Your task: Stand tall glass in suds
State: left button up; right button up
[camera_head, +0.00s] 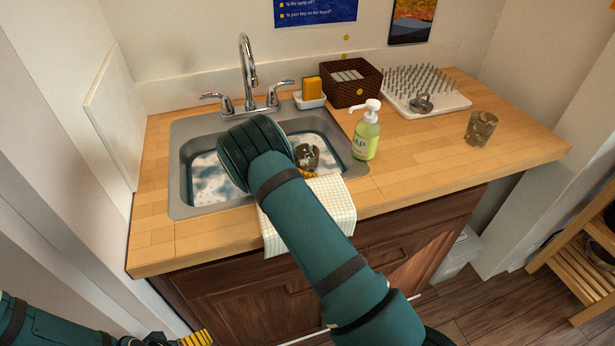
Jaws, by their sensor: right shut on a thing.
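The sink (187,205) holds water with white suds (208,172). A clear glass (307,155) shows in the right part of the basin, just past my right wrist. My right gripper (309,173) reaches over the sink, its yellow fingertips shut on this glass. My wrist hides much of the basin, and I cannot tell if the glass touches the bottom. A second glass (480,128) stands upright on the counter at the right. My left gripper (197,339) is low at the bottom edge, mostly cut off, away from the counter.
A soap bottle (365,137) stands right of the sink. A checked cloth (335,200) hangs over the front edge. A sponge holder (309,102), a brown basket (352,84) and a spiked drying rack (440,100) with a metal item sit behind. The faucet (247,65) rises at the back.

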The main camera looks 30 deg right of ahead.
notch_tip(320, 180, down, 3)
jog(key=shift+r, duration=0.1)
jog(key=shift+b, duration=0.4)
jog(key=o, duration=1.3)
